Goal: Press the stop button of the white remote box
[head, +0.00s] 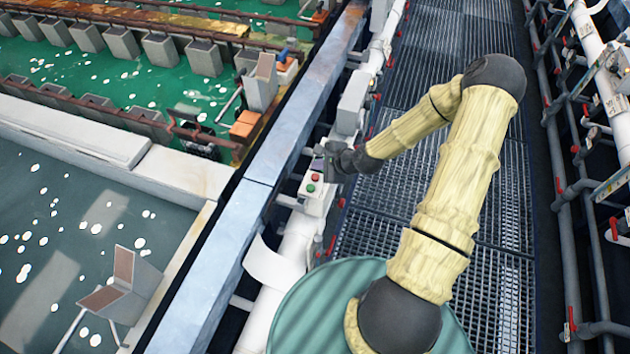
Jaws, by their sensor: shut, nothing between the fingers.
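The white remote box (312,197) sits on the white pipe beside the walkway, near the middle of the head view. Its face carries a red button (315,177) and a green button (310,187); no labels can be read. My gripper (324,157) is at the end of my cream-sleeved arm, just above the box in the picture, close to the red button. Its fingers are small and dark here. It is shut and holds nothing. I cannot tell whether it touches the box.
A blue-grey beam (262,168) runs along the left of the pipe, with plating tanks of green liquid (130,82) and grey liquid beyond. A grated walkway (385,205) lies under my arm. Pipes with red-handled valves line the right side.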

